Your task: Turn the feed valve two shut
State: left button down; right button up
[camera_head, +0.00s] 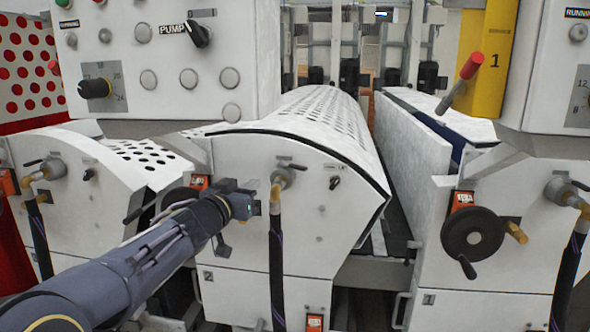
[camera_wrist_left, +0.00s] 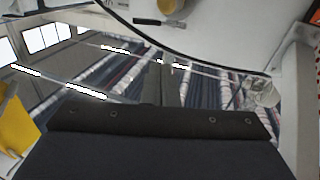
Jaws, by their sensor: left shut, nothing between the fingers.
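The feed valve two (camera_head: 284,177) is a grey valve body with a brass fitting, on the white front of the unit marked 2. A dark hose (camera_head: 276,262) hangs below it. A thin lever shows at its top; its exact angle is hard to tell. My left gripper (camera_head: 254,208) is just left of and below the valve, close to the hose top. I cannot tell whether it touches. In the left wrist view the fingers (camera_wrist_left: 158,72) are together and empty. A brass piece (camera_wrist_left: 172,5) and a dark lever (camera_wrist_left: 160,22) show at that view's top.
A black handwheel (camera_head: 181,199) is partly behind my left arm. A small black switch (camera_head: 335,182) sits right of the valve. The control box (camera_head: 165,60) overhangs above. Unit 1 at right has another handwheel (camera_head: 472,238). A gap separates the two units.

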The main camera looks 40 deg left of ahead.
pick_arm(q)
jog(key=a+m+h, duration=0.1)
jog(key=m+h, duration=0.1)
jog(key=m+h+p, duration=0.1)
jog(key=h+p, duration=0.2)
send_near(297, 168)
jog(key=w, duration=0.7)
jog(key=shift+d, duration=0.2)
jog(key=shift+y, duration=0.4)
